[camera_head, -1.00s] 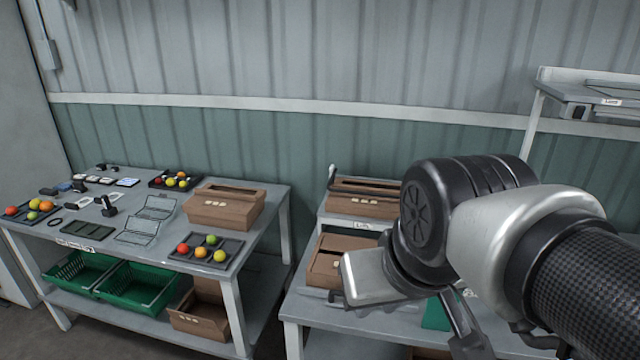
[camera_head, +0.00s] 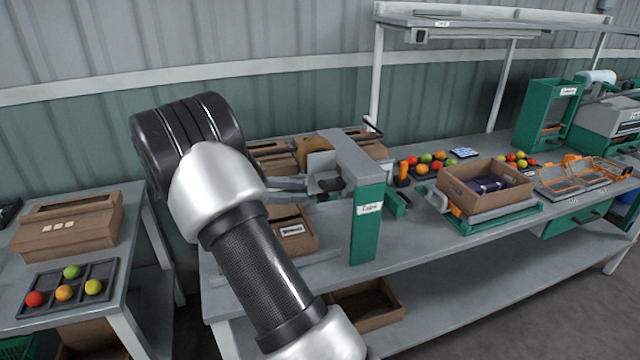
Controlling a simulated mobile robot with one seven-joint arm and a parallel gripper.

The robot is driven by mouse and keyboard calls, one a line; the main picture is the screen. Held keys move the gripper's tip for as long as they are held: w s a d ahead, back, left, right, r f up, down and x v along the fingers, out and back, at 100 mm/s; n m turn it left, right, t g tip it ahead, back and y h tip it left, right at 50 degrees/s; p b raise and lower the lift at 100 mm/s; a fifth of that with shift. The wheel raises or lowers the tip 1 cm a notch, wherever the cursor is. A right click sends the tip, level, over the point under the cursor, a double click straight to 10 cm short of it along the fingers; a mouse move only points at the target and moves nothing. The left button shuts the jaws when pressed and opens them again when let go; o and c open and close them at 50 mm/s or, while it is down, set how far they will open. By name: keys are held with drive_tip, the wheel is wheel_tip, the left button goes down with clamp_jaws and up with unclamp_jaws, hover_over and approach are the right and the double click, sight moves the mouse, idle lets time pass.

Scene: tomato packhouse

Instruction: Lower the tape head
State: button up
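A taping machine stands at the left end of the long bench. It has a green post (camera_head: 367,228) with a label and a grey overhead arm (camera_head: 357,158) reaching back over the bench. My own arm crosses the left middle of the view and hides part of the machine's left side.
Brown cartons (camera_head: 293,232) lie around the machine. An open carton (camera_head: 486,190) stands on a green-based stand to the right, near tomatoes and orange-framed trays (camera_head: 583,174). A side table (camera_head: 130,237) with a carton and tomato tray stands left. A shelf frame (camera_head: 377,75) rises behind.

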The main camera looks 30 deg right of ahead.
drive_tip(key=w+f+n+h, duration=0.2)
drive_tip(key=w+f+h, duration=0.1)
drive_tip(key=f, duration=0.1)
drive_tip(key=x, duration=1.7)
drive_tip(key=shift+w, duration=0.25)
drive_tip(key=shift+c, duration=0.5)
clamp_jaws()
drive_tip(key=shift+f, duration=0.15)
